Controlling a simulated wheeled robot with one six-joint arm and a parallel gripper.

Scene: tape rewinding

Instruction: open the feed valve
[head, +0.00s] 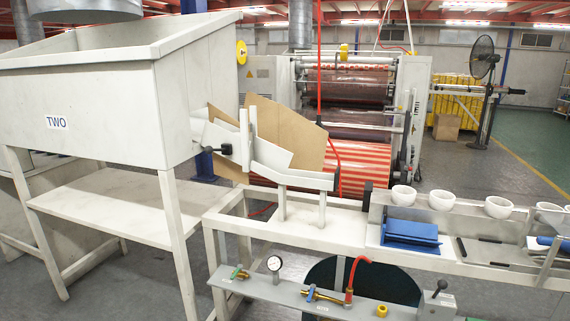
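A grey bench shelf (265,291) runs along the lower front and carries several fittings. At its left end is a small brass valve with a green handle (239,272). Right of the gauge is a brass valve with a blue lever (310,293), joined to a line that ends at a red hose (354,265). Labels near the valves are too small to read, so I cannot tell which is the feed valve or whether either is open. My gripper is not in view.
A pressure gauge (274,264) stands between the valves. A yellow knob (382,310) and a grey box with a black-knobbed lever (438,301) are further right. Above are white bowls (403,195) and blue sheets (411,232). A hopper marked TWO (90,115) fills the left.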

